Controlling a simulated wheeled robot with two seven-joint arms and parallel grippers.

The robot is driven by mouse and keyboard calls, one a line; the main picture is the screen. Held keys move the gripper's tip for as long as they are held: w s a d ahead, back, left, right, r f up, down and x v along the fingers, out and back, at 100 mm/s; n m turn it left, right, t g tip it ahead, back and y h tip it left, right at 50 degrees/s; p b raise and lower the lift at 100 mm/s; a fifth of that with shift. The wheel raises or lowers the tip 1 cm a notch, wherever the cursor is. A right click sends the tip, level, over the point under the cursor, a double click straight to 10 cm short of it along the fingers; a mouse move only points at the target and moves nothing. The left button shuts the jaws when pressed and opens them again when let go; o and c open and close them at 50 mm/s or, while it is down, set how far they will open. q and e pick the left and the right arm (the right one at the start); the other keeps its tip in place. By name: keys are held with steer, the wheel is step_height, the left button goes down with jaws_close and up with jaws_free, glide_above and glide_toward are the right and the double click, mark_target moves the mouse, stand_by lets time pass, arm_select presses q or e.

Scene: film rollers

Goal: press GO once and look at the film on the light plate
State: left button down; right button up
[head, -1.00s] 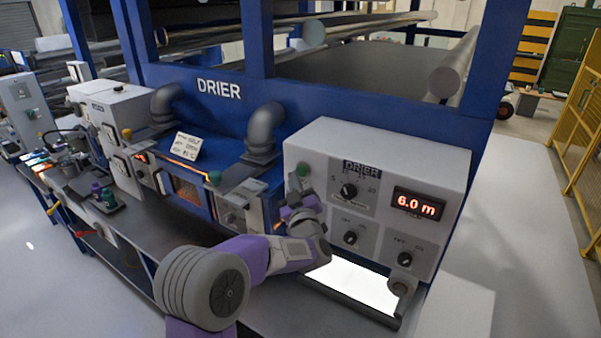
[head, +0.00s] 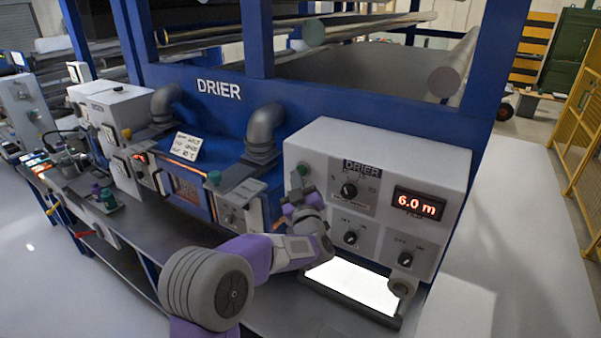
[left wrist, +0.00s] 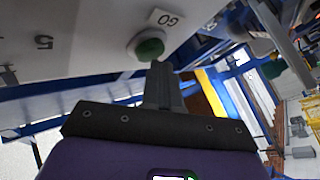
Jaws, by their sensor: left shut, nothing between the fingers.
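The green GO button (left wrist: 150,48) sits on the pale panel beside its GO label in the left wrist view. In the head view it is the green button (head: 303,169) at the left edge of the drier control box (head: 400,165). My left gripper (left wrist: 161,68) is shut and empty, its fingertips right at the button; I cannot tell whether they touch it. It also shows in the head view (head: 297,192). The light plate (head: 355,283) glows plain white below the box, and I make out no film on it. My right gripper is not in view.
The display (head: 416,204) reads 6.0 m. Dark knobs (head: 349,190) sit to the right of my gripper. A grey pipe (head: 263,130) rises behind it on the left. The pale surface at right (head: 530,230) is clear.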

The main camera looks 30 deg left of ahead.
arm_select(q)
steer(key=shift+w, duration=0.35)
stand_by(0.3)
steer(key=shift+s, duration=0.1)
steer(key=shift+s+b, duration=0.7)
steer(key=shift+s, duration=0.05)
steer(key=s+b, duration=0.2)
steer(key=s, duration=0.3)
steer(key=shift+a+b, duration=0.2)
steer(key=shift+b, duration=0.1)
stand_by(0.8)
